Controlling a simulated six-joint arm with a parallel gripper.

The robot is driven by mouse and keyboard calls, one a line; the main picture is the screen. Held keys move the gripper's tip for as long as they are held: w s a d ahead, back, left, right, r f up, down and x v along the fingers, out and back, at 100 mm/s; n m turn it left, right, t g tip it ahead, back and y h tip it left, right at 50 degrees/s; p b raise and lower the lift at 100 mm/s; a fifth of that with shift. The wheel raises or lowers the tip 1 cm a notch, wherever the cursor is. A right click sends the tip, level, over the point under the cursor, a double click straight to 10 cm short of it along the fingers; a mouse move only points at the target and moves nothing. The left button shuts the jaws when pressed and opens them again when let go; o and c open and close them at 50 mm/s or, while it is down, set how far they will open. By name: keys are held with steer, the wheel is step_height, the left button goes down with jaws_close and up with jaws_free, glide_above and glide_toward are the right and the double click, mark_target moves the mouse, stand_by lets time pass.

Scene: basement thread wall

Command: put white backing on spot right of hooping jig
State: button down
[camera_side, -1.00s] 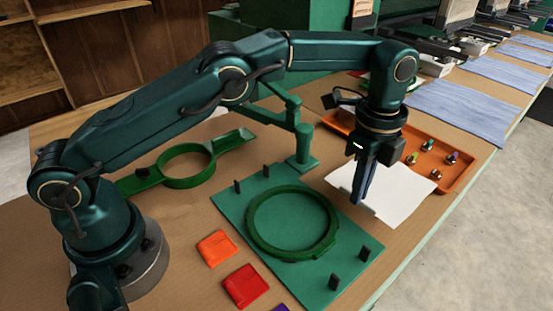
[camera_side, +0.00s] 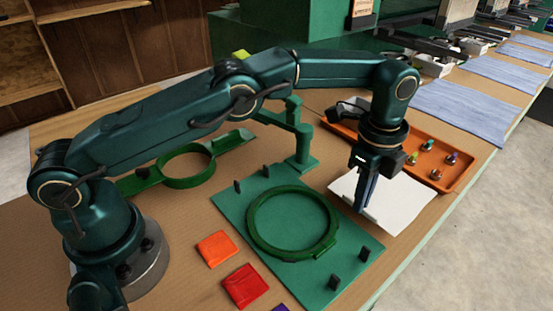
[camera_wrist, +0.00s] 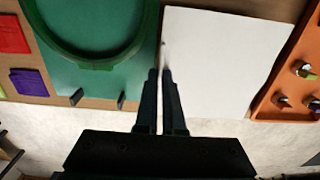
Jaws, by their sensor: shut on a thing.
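The white backing (camera_side: 398,205) is a flat white sheet just right of the hooping jig, between the jig and the orange tray. It also shows in the wrist view (camera_wrist: 220,65). The hooping jig is a green board (camera_side: 232,205) with a round green hoop (camera_side: 252,238) on it and several dark pegs. My gripper (camera_side: 360,208) points down at the sheet's left edge, beside the jig. In the wrist view its fingers (camera_wrist: 162,75) are together at that edge, shut on the backing. Whether the sheet lies fully flat on the table is hard to tell.
An orange tray (camera_side: 458,181) with several thread spools stands right of the sheet. Orange (camera_side: 217,248) and red (camera_side: 245,286) folded pieces lie left of the jig. A green hoop arm (camera_side: 185,182) and a green post (camera_side: 302,160) stand behind. Blue cloths (camera_side: 460,110) lie farther back.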

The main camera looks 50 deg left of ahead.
steer(key=shift+f, duration=1.55)
steer(key=c, duration=0.9)
jaws_free()
steer(key=shift+c, duration=0.2)
